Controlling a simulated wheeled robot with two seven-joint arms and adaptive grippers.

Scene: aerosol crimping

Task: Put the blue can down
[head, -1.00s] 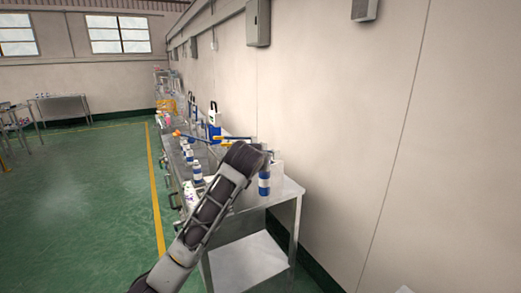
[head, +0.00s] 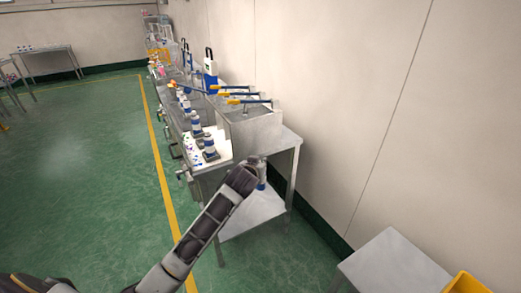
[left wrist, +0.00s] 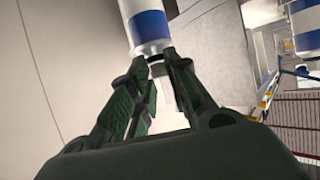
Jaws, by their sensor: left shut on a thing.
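The blue can, white with a blue band, shows in the left wrist view (left wrist: 149,30) at the top of my fingers. In the head view the can (head: 262,176) shows partly behind my arm, beside the near end of the steel workbench. My left gripper (left wrist: 155,58) is shut on the narrow end of the can. In the head view the gripper (head: 255,161) is small and partly hidden by my own wrist. I cannot tell from these views whether the can touches any surface. My right gripper is not in view.
The long steel workbench (head: 286,139) runs along the wall, with a lower shelf (head: 250,212). Several blue-and-white cans stand on its left side, near a metal box with blue-and-orange levers (head: 248,101). A low metal table (head: 390,268) with a yellow bin (head: 475,287) is at bottom right.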

